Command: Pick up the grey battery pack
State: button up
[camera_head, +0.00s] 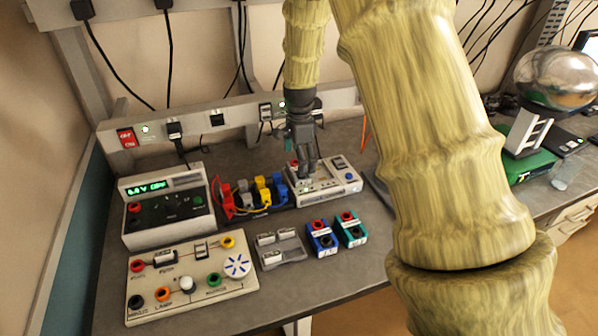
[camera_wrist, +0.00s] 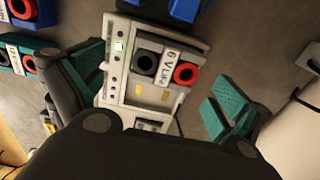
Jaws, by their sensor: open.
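The grey battery pack (camera_wrist: 150,92) shows in the wrist view, with a black and a red terminal and a white label reading 6 V. It sits in the pale charger unit (camera_wrist: 117,45), which also stands on the bench in the head view (camera_head: 345,180). My gripper (camera_wrist: 158,92) is open, with a green-padded finger to either side of the pack and apart from it. In the head view my gripper (camera_head: 306,165) points down over the left part of the charger and hides most of the pack.
A blue pack (camera_head: 321,240) and a teal pack (camera_head: 351,231) stand in front of the charger. A grey tray (camera_head: 281,250), a terminal board (camera_head: 190,283) and a power supply (camera_head: 165,210) are to the left. Coloured cables (camera_head: 250,193) lie close beside the charger.

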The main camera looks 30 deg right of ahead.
jog(key=f+p, duration=0.1)
jog(key=f, duration=0.2)
jog(key=shift+w+d+f+p, duration=0.2)
jog(key=shift+w+f+p, duration=0.15)
jog(key=shift+w+f, duration=0.05)
jog(key=shift+f, duration=0.3)
jog(key=shift+w+f, duration=0.1)
jog(key=shift+f, duration=0.35)
jog(key=shift+c, duration=0.8)
jog(key=c, duration=1.2)
jog(key=shift+o, duration=0.2)
jog(key=shift+r, duration=0.2)
